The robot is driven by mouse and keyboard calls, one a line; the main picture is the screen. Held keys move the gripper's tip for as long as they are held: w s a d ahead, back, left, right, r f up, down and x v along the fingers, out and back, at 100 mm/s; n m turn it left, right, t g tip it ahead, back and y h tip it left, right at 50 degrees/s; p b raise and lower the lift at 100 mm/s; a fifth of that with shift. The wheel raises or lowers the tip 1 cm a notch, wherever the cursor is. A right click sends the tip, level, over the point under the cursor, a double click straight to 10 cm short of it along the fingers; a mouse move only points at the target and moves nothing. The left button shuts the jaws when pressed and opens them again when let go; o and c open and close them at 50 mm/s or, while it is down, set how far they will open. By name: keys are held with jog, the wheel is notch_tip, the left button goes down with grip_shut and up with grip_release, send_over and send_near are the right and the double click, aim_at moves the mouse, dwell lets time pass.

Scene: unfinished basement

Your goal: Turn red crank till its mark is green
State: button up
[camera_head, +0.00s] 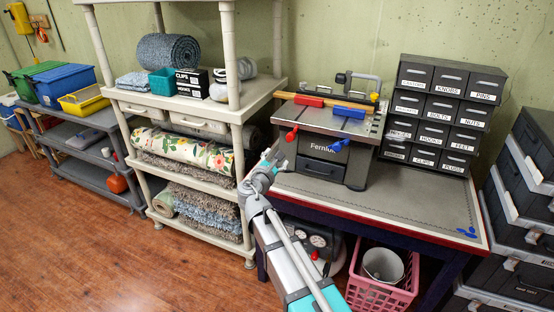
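The red crank (291,134) is a small red handle at the left front of a grey bench machine (328,150) labelled "Fernium". No mark or its colour can be made out at this size. My gripper (274,154) is at the end of my arm, just below and left of the red crank. I cannot tell whether they touch. Its fingers are small and partly hidden by the wrist, so their opening is unclear. A blue handle (338,145) is on the machine's front, right of the red crank.
The machine stands on a workbench (420,210) beside dark labelled drawers (440,115). A beige shelf unit (205,175) with rolled rugs stands close on the left. A pink crate (380,290) is under the bench. Stacked cases (525,200) stand right. The floor (90,250) at lower left is clear.

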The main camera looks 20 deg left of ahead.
aim_at(290, 139)
jog(key=shift+d+m, duration=0.2)
jog(key=shift+m, duration=1.4)
jog(key=n, duration=0.5)
jog(key=a+n, duration=0.1)
jog(key=n, duration=0.2)
jog(key=shift+w+f+h, duration=0.1)
jog(key=shift+w+h, duration=0.1)
jog(key=shift+h, duration=0.1)
jog(key=w, duration=0.9)
jog(key=w+d, duration=0.1)
jog(key=w, duration=0.3)
jog(key=shift+w+d, duration=0.1)
jog(key=shift+w, duration=0.3)
